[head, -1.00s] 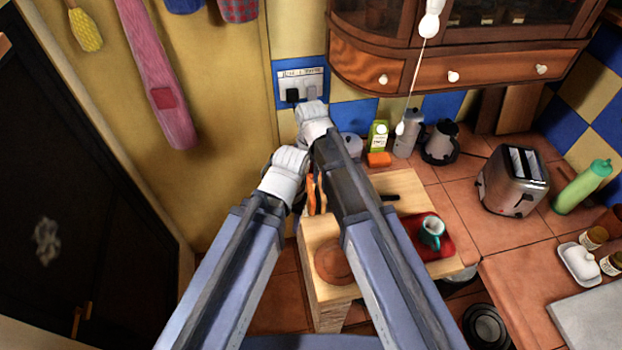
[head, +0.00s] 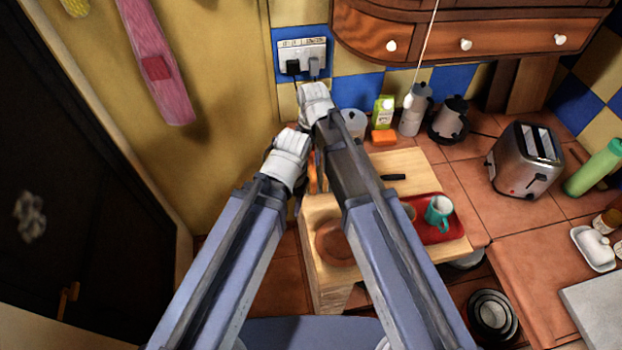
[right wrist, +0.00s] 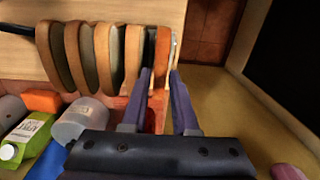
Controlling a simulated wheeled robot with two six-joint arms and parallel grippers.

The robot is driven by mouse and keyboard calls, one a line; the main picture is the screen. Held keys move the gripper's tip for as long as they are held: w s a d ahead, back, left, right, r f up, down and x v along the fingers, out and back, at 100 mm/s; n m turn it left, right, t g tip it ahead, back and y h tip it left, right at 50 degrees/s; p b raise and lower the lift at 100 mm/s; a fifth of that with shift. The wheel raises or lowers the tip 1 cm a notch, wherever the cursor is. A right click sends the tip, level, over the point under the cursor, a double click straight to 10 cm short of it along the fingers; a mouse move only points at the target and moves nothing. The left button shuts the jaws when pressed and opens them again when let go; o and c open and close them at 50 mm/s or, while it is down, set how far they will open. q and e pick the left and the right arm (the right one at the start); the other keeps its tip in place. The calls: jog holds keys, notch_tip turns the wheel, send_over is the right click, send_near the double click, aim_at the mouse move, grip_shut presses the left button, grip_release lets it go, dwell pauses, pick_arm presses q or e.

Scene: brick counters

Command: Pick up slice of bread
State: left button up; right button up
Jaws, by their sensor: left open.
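Several slices of bread stand in a row on a pale wooden board in the right wrist view, with a brown-crusted slice (right wrist: 108,60) in the middle. The end slice of bread (right wrist: 163,55) lies between the two fingers of my right gripper (right wrist: 161,76). The fingers are apart, and I see no clear grip on the slice. In the head view, a sliver of bread (head: 312,178) shows between my arms; the rest is hidden. My left gripper (head: 284,160) is low beside the bread, open, its fingertips hidden. The right gripper's fingers are hidden behind its arm there.
The wooden board (head: 432,160) holds a round brown thing (head: 338,244), a dark handle (head: 393,177) and a red tray (head: 455,232) with a teal mug (head: 439,211). Behind stand a green carton (head: 383,110), an orange block (head: 384,136) and a toaster (head: 525,160). A wall is close at left.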

notch_tip(320, 180, down, 2)
jog(key=shift+f+b, duration=0.15)
jog(key=shift+b, duration=0.5)
grip_shut()
